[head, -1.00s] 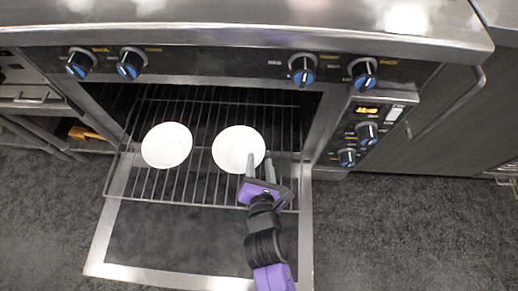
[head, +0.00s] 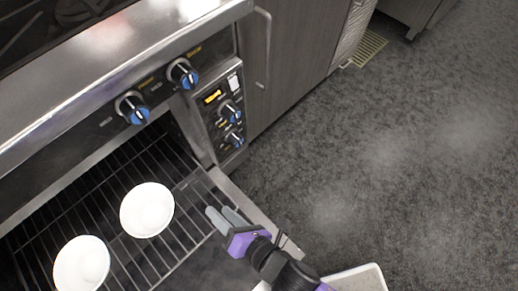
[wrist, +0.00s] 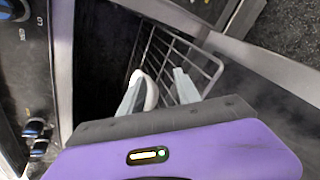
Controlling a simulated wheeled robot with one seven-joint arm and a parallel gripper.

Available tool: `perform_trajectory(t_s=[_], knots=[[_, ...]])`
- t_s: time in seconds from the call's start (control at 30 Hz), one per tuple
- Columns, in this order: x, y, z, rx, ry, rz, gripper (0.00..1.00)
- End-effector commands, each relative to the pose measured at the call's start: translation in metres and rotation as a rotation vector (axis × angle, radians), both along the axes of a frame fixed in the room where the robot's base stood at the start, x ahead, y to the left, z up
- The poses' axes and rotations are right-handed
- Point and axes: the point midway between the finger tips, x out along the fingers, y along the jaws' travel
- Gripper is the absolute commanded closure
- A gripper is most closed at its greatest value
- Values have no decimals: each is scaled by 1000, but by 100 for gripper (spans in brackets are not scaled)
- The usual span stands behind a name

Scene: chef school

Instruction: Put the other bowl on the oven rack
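Two white bowls rest upright and apart on the wire oven rack (head: 188,240). One bowl (head: 147,209) is nearer my gripper, and the other bowl (head: 81,264) is at the lower left. My gripper (head: 220,211) is open and empty, at the rack's right edge and clear of both bowls. In the wrist view, the fingers (wrist: 158,72) stand apart. Part of a white bowl (wrist: 151,94) shows beyond them, mostly hidden, and the rack (wrist: 190,60) is behind it.
The oven door (head: 240,200) is open below the rack. Knobs (head: 183,73) line the oven front above. A white-rimmed tray-like thing (head: 372,277) shows at the bottom edge, partly cut off. Open grey floor (head: 400,160) lies to the right.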

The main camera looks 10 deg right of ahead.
Motion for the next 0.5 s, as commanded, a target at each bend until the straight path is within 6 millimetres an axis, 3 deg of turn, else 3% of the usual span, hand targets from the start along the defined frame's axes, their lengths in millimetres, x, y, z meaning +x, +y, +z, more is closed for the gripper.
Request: perform_trajectory(t_s=[0.03, 0.2, 0.4, 0.5], knots=[[-10, -32, 2, 112, 75, -97, 61], [-46, -111, 28, 578, 297, -416, 61], [-93, -184, 79, 1174, 470, -759, 61], [-115, -211, 109, 1474, 517, -894, 61]])
